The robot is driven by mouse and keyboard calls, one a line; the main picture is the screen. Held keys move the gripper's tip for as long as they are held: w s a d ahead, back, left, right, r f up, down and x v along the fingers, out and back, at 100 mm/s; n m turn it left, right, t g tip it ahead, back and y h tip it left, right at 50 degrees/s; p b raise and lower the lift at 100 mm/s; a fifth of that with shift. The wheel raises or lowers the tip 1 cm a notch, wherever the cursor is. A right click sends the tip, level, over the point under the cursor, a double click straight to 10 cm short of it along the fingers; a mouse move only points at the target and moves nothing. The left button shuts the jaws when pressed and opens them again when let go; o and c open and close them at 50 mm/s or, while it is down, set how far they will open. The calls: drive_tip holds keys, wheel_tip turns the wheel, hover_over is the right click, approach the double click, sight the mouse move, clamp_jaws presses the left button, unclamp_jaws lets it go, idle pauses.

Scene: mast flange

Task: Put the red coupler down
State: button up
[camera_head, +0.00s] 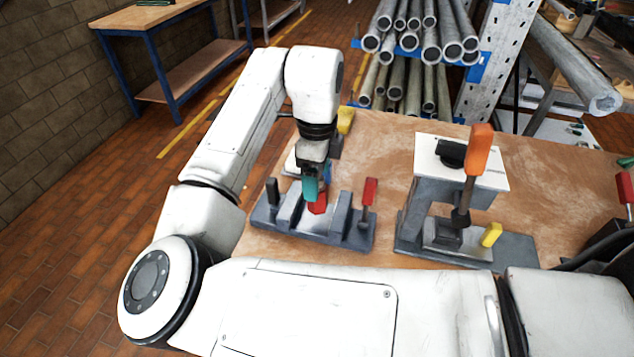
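The red coupler (318,206) is at the grey fixture (348,238) on the wooden bench, just below my gripper's tip. My gripper (314,192) points down over the middle of the fixture. One teal finger shows, overlapping the coupler's upper left side. The other finger is mostly hidden, so the gap between them and any grip on the coupler cannot be made out. Whether the coupler rests on the fixture or hangs just above it is also unclear.
A black-handled clamp (272,190) and a red-handled clamp (370,192) rise at the fixture's two ends. A grey stand (428,210) with an orange-handled clamp (480,150) is to the right. Bare bench (390,145) lies behind. Metal pipes (420,45) are racked beyond.

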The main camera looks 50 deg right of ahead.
drive_tip(key=shift+w+d+f, duration=0.15)
drive_tip(key=shift+d+f, duration=0.15)
drive_tip(key=shift+f, duration=0.05)
drive_tip(key=shift+w+d+f, duration=0.1)
drive_tip(key=shift+d+f, duration=0.05)
drive_tip(key=shift+f, duration=1.65)
drive_tip(key=shift+f, duration=0.2)
drive_tip(key=o, duration=1.8)
drive_tip(key=shift+c, duration=0.2)
drive_tip(key=shift+r, duration=0.1)
wheel_tip(320, 180, up, 12)
drive_tip(key=shift+r, duration=0.1)
